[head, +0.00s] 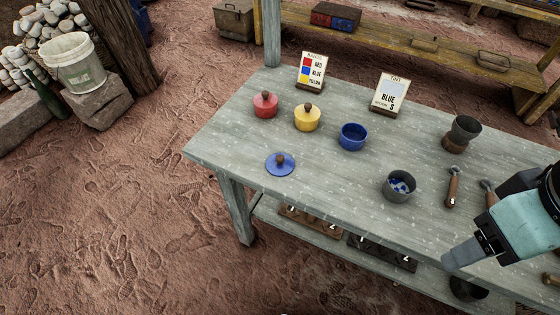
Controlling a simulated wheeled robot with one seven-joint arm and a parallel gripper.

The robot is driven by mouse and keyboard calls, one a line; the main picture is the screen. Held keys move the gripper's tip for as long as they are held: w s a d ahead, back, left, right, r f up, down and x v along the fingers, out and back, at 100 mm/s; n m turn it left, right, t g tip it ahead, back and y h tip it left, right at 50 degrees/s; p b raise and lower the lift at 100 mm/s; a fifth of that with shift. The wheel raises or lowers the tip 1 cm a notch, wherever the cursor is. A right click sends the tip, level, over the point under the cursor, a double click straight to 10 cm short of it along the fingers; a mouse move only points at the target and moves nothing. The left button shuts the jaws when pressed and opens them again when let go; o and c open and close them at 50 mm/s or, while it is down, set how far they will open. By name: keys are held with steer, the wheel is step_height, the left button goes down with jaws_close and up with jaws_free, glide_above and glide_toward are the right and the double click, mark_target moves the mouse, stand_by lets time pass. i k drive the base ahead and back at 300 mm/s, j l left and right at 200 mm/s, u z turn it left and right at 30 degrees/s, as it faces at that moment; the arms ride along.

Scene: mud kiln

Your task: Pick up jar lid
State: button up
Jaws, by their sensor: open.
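A blue jar lid (280,165) with a brown round knob lies flat on the grey wooden table (235,130), near its front left. An open blue jar (352,137) stands to its right. A red jar (265,105) and a yellow jar (307,118) stand behind the lid, each with its own knobbed lid on. My gripper (462,255) is at the lower right, over the table's front edge, well apart from the blue lid. It is open, and I see nothing held in it.
A grey bowl with blue bits (399,187) stands between the lid and my gripper. Wooden-handled tools (453,187) and a dark cup (464,133) are at the right. Two cards (313,72) (391,94) stand at the back. The table left of the lid is clear.

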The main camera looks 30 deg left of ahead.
mark_target(278, 164)
steer(key=u, duration=0.5)
steer(key=j+u, duration=0.6)
steer(key=u, duration=0.15)
steer(key=i+j+u, duration=0.1)
steer(key=j+u, duration=0.15)
steer(key=u, duration=0.15)
steer(key=i+j, duration=0.1)
steer(key=j, duration=0.1)
